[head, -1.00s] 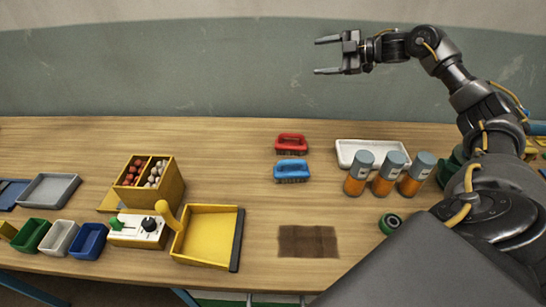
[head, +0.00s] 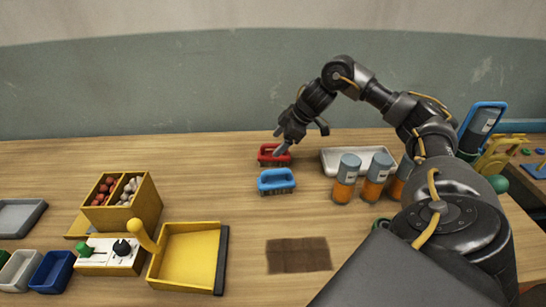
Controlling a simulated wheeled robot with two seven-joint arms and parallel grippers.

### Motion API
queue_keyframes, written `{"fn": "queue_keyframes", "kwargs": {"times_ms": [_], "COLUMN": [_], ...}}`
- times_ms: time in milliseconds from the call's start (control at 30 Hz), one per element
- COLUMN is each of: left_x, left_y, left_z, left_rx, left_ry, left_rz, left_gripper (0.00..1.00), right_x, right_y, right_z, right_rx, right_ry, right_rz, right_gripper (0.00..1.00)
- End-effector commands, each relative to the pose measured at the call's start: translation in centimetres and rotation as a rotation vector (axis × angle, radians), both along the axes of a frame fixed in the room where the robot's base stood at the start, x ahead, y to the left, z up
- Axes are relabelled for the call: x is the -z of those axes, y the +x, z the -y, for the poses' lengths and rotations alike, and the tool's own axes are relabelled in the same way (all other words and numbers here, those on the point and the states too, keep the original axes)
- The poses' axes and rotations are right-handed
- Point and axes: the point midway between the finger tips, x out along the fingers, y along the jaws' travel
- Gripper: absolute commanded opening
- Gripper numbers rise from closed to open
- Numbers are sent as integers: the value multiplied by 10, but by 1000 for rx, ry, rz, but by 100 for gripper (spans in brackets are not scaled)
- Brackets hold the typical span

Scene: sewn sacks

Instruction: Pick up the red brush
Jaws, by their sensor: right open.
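The red brush (head: 268,157) stands on the wooden table toward the back, bristles down, handle loop up. My right gripper (head: 300,140) is open and comes down from above at the brush's right end. One finger reaches in front of part of the brush, hiding its right side; I cannot tell whether it touches. The other finger points out to the right, above the table. My left gripper is not in view.
A blue brush (head: 276,181) stands just in front of the red one. A white tray (head: 333,167) and orange bottles with grey caps (head: 345,180) stand to the right. A yellow dustpan (head: 190,258) and a brown patch (head: 298,255) lie nearer the front.

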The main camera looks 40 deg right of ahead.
Motion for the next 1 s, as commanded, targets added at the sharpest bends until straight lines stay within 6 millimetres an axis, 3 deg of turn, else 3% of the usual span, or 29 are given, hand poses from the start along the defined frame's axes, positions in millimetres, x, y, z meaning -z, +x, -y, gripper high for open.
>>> {"fn": "queue_keyframes", "kwargs": {"times_ms": [267,600,867,1000], "left_x": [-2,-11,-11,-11], "left_y": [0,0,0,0], "left_z": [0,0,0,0], "left_rx": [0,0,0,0], "left_ry": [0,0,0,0], "left_rz": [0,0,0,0], "left_gripper": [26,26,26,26], "right_x": [8,46,49,49], "right_y": [4,24,26,26], "right_z": [-2,-13,-14,-14], "right_rx": [1,1,1,1], "right_ry": [1,0,0,0], "right_rz": [-1,0,0,0], "right_gripper": [71,71,71,55]}}
